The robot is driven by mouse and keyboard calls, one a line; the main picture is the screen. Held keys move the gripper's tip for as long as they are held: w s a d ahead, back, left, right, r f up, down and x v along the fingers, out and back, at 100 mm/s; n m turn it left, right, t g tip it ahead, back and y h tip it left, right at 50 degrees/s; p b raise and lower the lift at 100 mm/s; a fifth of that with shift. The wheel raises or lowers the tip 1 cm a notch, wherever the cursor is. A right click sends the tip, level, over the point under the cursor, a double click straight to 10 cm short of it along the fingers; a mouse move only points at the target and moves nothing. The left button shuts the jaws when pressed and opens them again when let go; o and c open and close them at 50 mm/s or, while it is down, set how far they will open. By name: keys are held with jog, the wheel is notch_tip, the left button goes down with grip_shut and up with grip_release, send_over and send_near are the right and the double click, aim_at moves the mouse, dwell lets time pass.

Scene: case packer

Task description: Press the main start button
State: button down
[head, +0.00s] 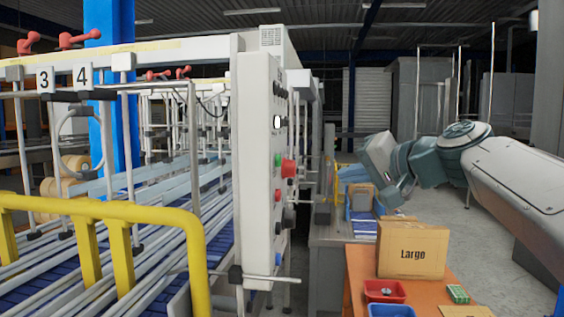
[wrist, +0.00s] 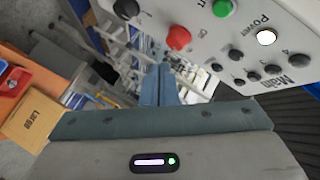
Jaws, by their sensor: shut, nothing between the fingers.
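The grey control panel (head: 259,150) stands upright at the end of the conveyor machine. On its face are a green button (head: 277,160), a large red mushroom button (head: 288,168), a lit white lamp (head: 277,121) and dark knobs. In the wrist view the green button (wrist: 223,8) is at the top edge, its label partly cut off. The red mushroom button (wrist: 178,37) and white lamp (wrist: 266,37), marked Power, also show there. A "Main" label is beside the dark knobs. My gripper (wrist: 158,85) is shut and empty, apart from the panel, to its right in the head view.
A yellow rail (head: 110,210) borders the conveyor at left. An orange table (head: 362,272) at front right holds a cardboard box marked Largo (head: 412,249), a red bin (head: 384,291) and a blue bin (head: 391,310). Open floor lies at the right.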

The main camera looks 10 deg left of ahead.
aim_at(278, 161)
jog(key=shift+w+a+r+y, duration=0.1)
jog(key=shift+w+r+y, duration=0.05)
jog(key=shift+r, duration=0.45)
jog(key=shift+w+a+r+y, duration=0.1)
jog(key=shift+r+y, duration=0.05)
jog(key=shift+r, duration=0.4)
jog(key=a+p, duration=0.1)
jog(key=a, duration=0.8)
jog(key=shift+w, duration=0.15)
dwell(1.3)
jog(key=shift+a, duration=0.35)
